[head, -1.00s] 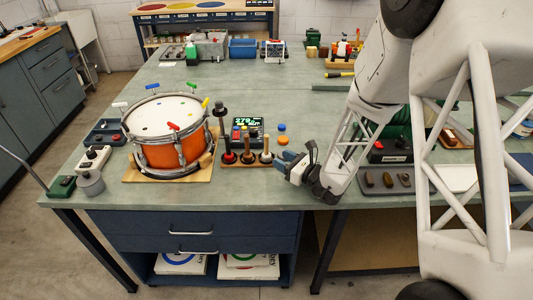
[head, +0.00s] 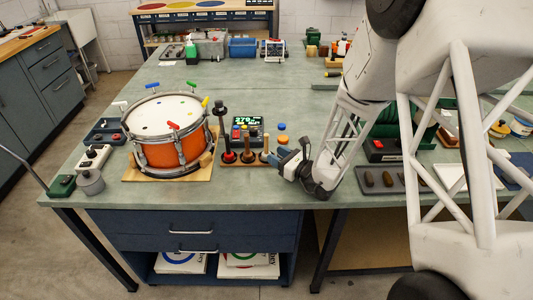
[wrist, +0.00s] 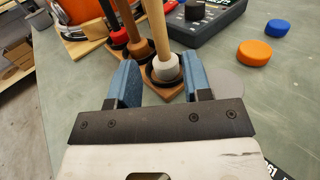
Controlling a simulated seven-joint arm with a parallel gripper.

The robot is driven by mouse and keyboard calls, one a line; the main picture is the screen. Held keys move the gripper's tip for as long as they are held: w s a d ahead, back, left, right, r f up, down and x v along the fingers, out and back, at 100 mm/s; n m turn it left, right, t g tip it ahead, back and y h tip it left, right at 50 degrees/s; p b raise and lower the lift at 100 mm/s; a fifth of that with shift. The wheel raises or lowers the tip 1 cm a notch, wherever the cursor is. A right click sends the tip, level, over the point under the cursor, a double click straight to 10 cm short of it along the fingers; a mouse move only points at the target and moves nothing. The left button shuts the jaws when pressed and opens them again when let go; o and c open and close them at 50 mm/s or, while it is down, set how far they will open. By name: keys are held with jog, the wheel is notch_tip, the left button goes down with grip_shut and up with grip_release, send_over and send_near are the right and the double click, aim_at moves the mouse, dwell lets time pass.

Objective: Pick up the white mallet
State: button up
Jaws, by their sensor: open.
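The white mallet (head: 266,154) stands head down at the right end of a wooden rack (head: 250,163). In the wrist view its pale wooden handle and whitish head (wrist: 166,67) sit in a dark ring. My gripper (head: 278,158) is just right of it in the head view. In the wrist view my gripper (wrist: 160,65) is open, its blue fingers on either side of the mallet's head in the picture. I cannot tell whether the mallet is within the fingers or just past their tips. No contact shows.
A red mallet (head: 229,155) and a brown mallet (head: 247,156) stand close by in the rack. An orange drum (head: 167,140) is to the left. A control box with a display (head: 246,128) is behind, with orange (head: 281,140) and blue (head: 281,126) discs beside it.

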aim_at(266, 153)
jog(key=shift+w, duration=0.1)
jog(key=shift+x, duration=2.6)
jog(key=shift+r, duration=0.1)
grip_shut()
